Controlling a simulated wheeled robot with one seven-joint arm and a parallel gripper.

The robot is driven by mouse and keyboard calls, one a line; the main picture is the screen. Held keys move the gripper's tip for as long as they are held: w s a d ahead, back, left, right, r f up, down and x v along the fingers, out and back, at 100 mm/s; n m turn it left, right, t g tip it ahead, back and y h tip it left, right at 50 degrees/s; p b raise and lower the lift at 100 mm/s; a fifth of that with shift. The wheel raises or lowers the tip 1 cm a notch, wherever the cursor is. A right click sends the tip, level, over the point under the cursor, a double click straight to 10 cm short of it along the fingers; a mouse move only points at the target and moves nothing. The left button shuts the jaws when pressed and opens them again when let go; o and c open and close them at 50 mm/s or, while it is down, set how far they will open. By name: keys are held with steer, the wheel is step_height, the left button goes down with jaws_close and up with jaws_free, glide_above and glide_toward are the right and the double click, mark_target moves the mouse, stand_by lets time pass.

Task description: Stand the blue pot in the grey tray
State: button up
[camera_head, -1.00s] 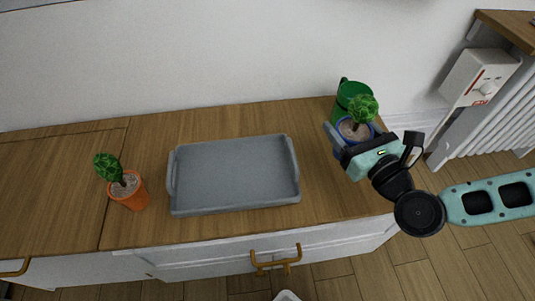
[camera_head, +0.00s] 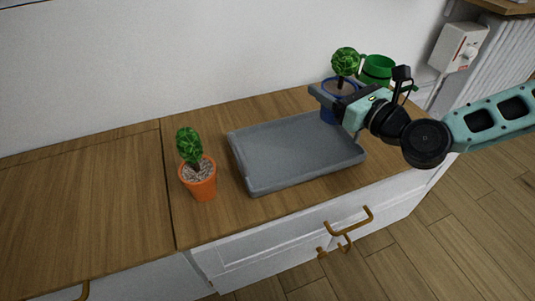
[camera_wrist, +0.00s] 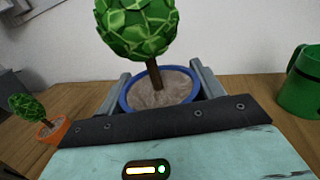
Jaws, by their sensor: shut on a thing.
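The blue pot (camera_head: 329,108) holds soil and a small round green tree. My gripper (camera_head: 335,97) is shut on it, with a finger on either side, as the wrist view also shows with the pot's blue rim (camera_wrist: 125,103) between the fingers. The pot is upright at the back right corner of the grey tray (camera_head: 245,178). Its base is partly hidden, so I cannot tell whether it is above the tray or beside it. The tray lies flat on the wooden cabinet top and is empty in its visible part.
An orange pot (camera_head: 199,184) with a green plant stands left of the tray. A green mug (camera_head: 378,69) stands behind my gripper at the right. The wooden top (camera_head: 80,190) is clear at the far left. A white wall runs along the back.

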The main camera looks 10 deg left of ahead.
steer(key=shift+f, duration=0.2)
step_height(320, 180, down, 10)
steer(key=b, duration=0.5)
steer(key=shift+r+b, duration=0.15)
steer(key=shift+b, duration=0.15)
steer(key=shift+r, duration=0.1)
steer(key=o, duration=1.3)
